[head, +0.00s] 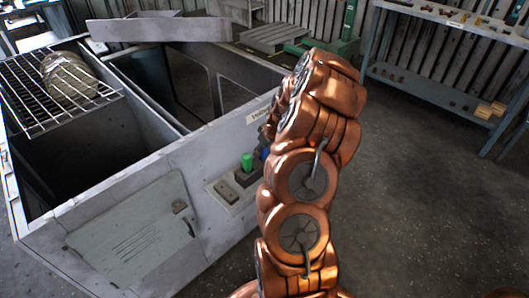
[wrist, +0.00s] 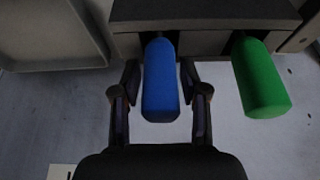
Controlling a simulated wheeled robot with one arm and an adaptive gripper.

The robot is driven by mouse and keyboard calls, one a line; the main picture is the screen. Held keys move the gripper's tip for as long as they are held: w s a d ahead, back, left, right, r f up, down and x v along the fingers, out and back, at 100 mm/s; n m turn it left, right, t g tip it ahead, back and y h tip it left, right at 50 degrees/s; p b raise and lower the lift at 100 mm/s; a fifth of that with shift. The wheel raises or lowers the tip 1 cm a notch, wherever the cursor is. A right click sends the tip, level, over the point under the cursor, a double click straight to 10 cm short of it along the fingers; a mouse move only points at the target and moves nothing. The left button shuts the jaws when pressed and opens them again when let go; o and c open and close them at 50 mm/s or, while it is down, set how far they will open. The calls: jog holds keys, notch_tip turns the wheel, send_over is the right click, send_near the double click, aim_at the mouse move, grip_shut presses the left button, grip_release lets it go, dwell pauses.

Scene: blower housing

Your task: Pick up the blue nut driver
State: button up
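The blue nut driver (wrist: 160,82) shows its blue handle in the wrist view, pointing toward the camera from a dark grey holder (wrist: 205,14). My gripper (wrist: 160,74) is open, with one finger on each side of the blue handle. Narrow gaps seem to show between fingers and handle. In the head view, only a sliver of the blue handle (head: 265,154) shows beside my arm, which hides my gripper. A green-handled driver (wrist: 260,80) stands to the right in the wrist view; it also shows in the head view (head: 247,162).
The holder is at a pale plate on the side of a large grey metal housing (head: 150,175). A wire rack (head: 30,95) with a wrapped round object (head: 68,76) lies on the housing's top left. A workbench (head: 440,85) stands back right. The floor (head: 420,220) at right is clear.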

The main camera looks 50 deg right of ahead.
grip_shut()
dwell(0.3)
notch_tip(320, 180, up, 10)
jog(key=shift+r+b, duration=0.1)
jog(key=shift+b, duration=0.45)
jog(key=shift+c, duration=1)
grip_release()
grip_shut()
